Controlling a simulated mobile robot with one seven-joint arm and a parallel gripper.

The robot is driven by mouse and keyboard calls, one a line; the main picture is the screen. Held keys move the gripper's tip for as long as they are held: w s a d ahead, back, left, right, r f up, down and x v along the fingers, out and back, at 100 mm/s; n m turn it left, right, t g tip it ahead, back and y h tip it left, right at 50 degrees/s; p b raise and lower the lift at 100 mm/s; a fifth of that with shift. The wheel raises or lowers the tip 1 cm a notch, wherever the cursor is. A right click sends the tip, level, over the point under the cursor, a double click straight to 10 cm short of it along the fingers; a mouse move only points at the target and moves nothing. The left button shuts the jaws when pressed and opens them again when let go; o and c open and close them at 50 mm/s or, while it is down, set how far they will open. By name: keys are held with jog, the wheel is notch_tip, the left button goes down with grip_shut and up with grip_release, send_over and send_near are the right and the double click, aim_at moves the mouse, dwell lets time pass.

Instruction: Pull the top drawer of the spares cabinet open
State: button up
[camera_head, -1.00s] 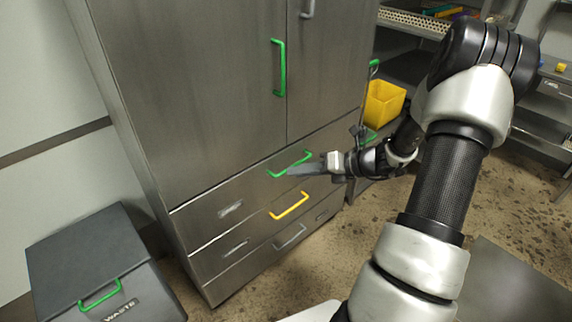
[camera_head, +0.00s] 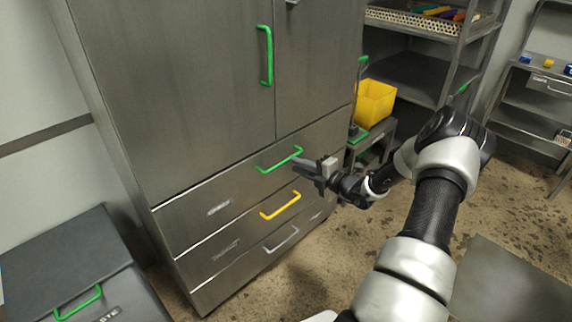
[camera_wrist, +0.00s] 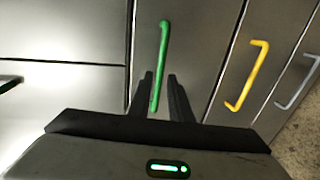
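The spares cabinet (camera_head: 180,100) is a tall grey metal unit with a stack of drawers below its doors. The top drawer (camera_head: 217,192) has a green bar handle (camera_head: 279,163) and looks shut, flush with the cabinet. My gripper (camera_head: 299,174) is at the right end of this handle, on its near side. In the wrist view the two dark fingers are apart, and the green handle (camera_wrist: 162,50) runs lengthwise between them and beyond their tips. My gripper (camera_wrist: 160,76) is open and holds nothing. I cannot tell whether a finger touches the handle.
Below are a drawer with a yellow handle (camera_head: 281,206) and one with a grey handle (camera_head: 281,240). A dark waste bin (camera_head: 65,255) stands at the left. A yellow bin (camera_head: 374,103) and a shelf rack (camera_head: 425,80) stand at the right. The floor before the drawers is clear.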

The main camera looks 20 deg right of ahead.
aim_at(287, 161)
jog(key=b+x, duration=0.1)
jog(key=x, duration=0.6)
jog(key=shift+s, duration=0.1)
grip_shut()
